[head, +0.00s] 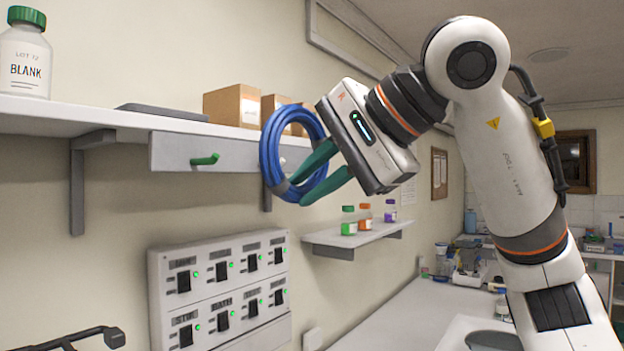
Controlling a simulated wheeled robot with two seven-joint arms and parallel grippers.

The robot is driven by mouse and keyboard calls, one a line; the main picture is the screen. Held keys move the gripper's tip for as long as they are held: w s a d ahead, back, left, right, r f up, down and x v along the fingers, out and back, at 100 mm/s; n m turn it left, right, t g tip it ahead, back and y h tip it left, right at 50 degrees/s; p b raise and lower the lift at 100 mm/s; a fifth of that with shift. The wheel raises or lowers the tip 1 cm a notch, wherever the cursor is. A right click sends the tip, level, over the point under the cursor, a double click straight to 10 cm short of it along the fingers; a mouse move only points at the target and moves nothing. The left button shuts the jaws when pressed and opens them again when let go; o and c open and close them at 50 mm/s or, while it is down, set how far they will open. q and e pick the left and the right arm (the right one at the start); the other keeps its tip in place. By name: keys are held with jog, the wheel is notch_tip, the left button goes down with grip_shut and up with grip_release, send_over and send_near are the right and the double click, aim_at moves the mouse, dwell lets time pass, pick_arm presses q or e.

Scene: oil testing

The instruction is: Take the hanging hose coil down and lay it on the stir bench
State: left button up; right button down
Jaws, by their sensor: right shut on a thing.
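The blue hose coil (266,155) is a ring of several loops, held upright in the air in front of the wall shelf. My right gripper (291,195) has green fingers and is shut on the lower right part of the coil. The coil appears clear of the green peg (205,160) on the grey rail, which stands bare to its left. Which surface is the stir bench I cannot tell; a pale bench top (395,318) runs along the wall at the lower right.
The upper shelf (60,112) holds a BLANK bottle (25,55) and cardboard boxes (232,106). A small shelf (340,240) with several small bottles is below the coil, to the right. A switch panel (222,290) is on the wall. A dark bar (75,340) shows at lower left.

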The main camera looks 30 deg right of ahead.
jog(key=s+d, duration=0.2)
jog(key=s, duration=0.4)
jog(key=shift+s+d, duration=0.2)
jog(key=shift+s, duration=0.1)
dwell(0.3)
